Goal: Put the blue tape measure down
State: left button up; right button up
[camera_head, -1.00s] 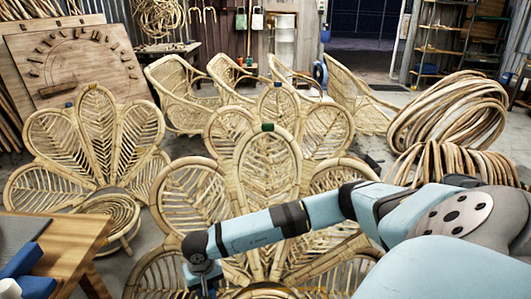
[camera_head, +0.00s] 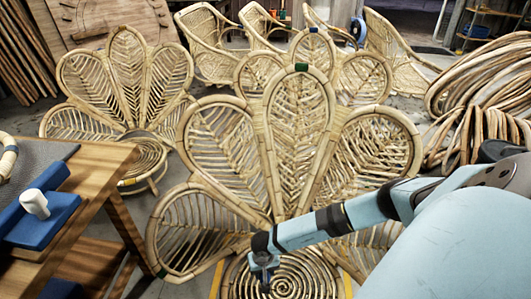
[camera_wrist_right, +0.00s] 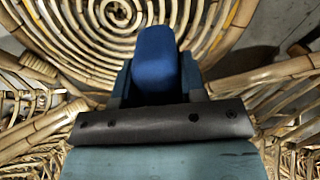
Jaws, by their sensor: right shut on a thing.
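The blue tape measure (camera_wrist_right: 155,62) is between the fingers of my right gripper (camera_wrist_right: 156,80) in the right wrist view. Beyond it lies the spiral rattan seat (camera_wrist_right: 90,25) of a chair. In the head view my right gripper (camera_head: 264,272) points down over the front part of the same spiral seat (camera_head: 290,282). The tape measure is too small to make out there. I cannot tell whether it touches the seat. My left gripper does not show.
A wooden table (camera_head: 100,165) at the left holds a blue block (camera_head: 45,220) with a white piece (camera_head: 34,204). Tall petal-shaped rattan chair backs (camera_head: 298,130) fill the middle. Rattan coils (camera_head: 480,75) lie at the right.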

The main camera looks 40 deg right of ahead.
notch_tip(320, 180, down, 3)
jog(key=shift+f+b, duration=0.1)
jog(key=shift+b, duration=0.35)
notch_tip(320, 180, down, 3)
jog(key=shift+r+b, duration=0.2)
jog(key=shift+b, duration=0.3)
jog(key=shift+f, duration=0.45)
notch_tip(320, 180, down, 4)
jog(key=shift+r+b, duration=0.2)
jog(key=shift+b, duration=0.9)
jog(key=shift+f, duration=0.25)
jog(key=shift+r, duration=0.1)
jog(key=shift+f, duration=0.2)
jog(key=o, duration=1.1)
jog(key=shift+c, duration=0.2)
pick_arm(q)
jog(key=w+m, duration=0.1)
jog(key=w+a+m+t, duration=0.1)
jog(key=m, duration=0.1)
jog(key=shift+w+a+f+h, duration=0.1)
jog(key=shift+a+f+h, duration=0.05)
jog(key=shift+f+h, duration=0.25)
